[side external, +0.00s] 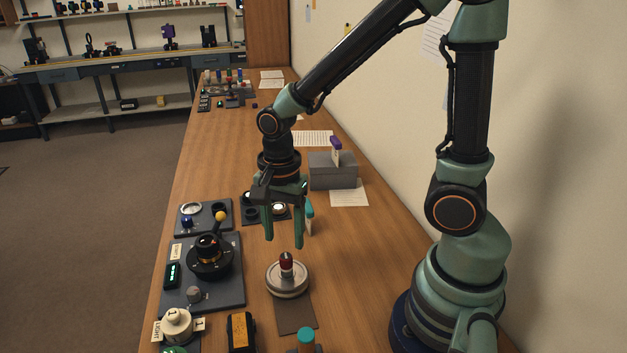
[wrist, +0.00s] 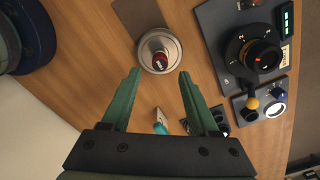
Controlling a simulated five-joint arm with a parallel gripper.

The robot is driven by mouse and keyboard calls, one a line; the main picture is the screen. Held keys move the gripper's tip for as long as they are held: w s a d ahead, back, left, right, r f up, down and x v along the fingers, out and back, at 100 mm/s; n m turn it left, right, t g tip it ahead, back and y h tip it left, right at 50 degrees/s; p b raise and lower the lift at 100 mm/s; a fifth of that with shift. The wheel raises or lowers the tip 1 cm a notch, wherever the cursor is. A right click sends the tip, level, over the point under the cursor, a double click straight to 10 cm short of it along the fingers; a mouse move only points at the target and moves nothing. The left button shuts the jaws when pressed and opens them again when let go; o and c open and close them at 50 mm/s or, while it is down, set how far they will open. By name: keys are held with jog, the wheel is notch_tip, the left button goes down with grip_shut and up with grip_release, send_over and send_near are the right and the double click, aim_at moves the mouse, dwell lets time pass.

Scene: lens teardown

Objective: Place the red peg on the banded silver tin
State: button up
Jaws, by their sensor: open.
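The red peg (side external: 286,261), with a pale band, stands upright on the round silver tin (side external: 287,284). In the wrist view the peg (wrist: 160,61) is on the top of the tin (wrist: 173,45), a little off its middle. My gripper (side external: 284,241) is open and empty, with its green fingers pointing down above the peg and apart from it. In the wrist view the gripper's fingertips (wrist: 159,74) lie on either side of the peg's line, nearer the camera.
A dark panel with a black numbered dial (side external: 209,257) stands left of the tin. A dark mat (side external: 296,316) lies in front of it. A teal-topped item (side external: 309,217) stands behind, near a grey box (side external: 334,172). A yellow-black block (side external: 241,332) is at the front.

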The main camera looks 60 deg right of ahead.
notch_tip(320, 180, up, 5)
notch_tip(320, 180, up, 9)
jog(key=n+t, duration=0.6)
jog(key=n, duration=1)
send_over(286, 256)
jog(key=s+d, duration=0.2)
jog(key=d, duration=0.1)
jog(key=shift+w+f, duration=0.1)
jog(key=shift+w, duration=0.1)
